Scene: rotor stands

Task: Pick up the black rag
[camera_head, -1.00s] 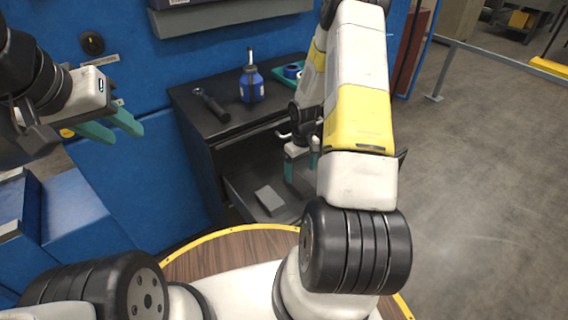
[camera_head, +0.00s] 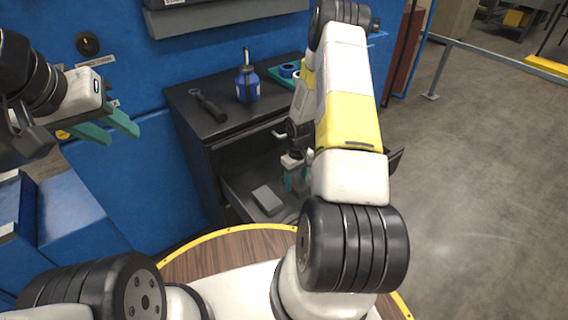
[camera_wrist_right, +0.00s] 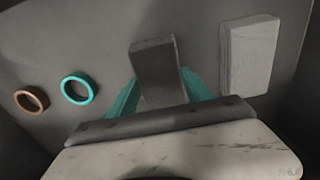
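A dark folded piece, which looks like the black rag (camera_wrist_right: 157,72), lies between the teal fingers of my right gripper (camera_wrist_right: 160,88) in the right wrist view. Both fingers press close along its sides, with no clear gap. In the head view my right gripper (camera_head: 295,178) points down into the open drawer (camera_head: 240,190), partly hidden by my right arm; the rag cannot be made out there. My left gripper (camera_head: 108,128) is open and empty, held up at the left, away from the cabinet.
A grey block (camera_head: 267,198) lies in the drawer beside my right gripper; it also shows in the wrist view (camera_wrist_right: 250,55). An orange ring (camera_wrist_right: 32,99) and a teal ring (camera_wrist_right: 79,88) lie there too. A blue bottle (camera_head: 247,84) and a dark tool (camera_head: 208,105) are on the cabinet top (camera_head: 225,125).

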